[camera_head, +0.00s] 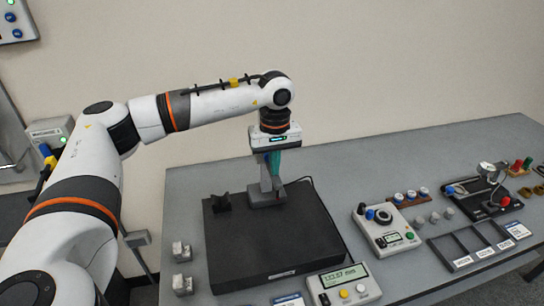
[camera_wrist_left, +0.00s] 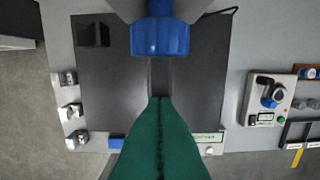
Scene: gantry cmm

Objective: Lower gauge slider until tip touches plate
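The grey height gauge (camera_head: 266,190) stands upright on the black plate (camera_head: 235,245), which also shows in the left wrist view (camera_wrist_left: 110,110). Its slider is largely hidden by my left gripper (camera_head: 275,172). A blue knob (camera_wrist_left: 160,37) sits just beyond my fingertips in the left wrist view. My green left fingers (camera_wrist_left: 160,100) point down and are pressed together, with nothing visible between them. Whether they touch the slider cannot be told. The gap between the gauge tip and the plate is not clear. The readout (camera_head: 342,285) shows about 133.97 mm. My right gripper is not in view.
A black block (camera_head: 221,203) stands on the plate's back left. Small metal blocks (camera_head: 182,284) lie left of the plate. A control box (camera_head: 385,230), an empty dark tray (camera_head: 470,245) and a small stand (camera_head: 490,195) are on the grey table's right.

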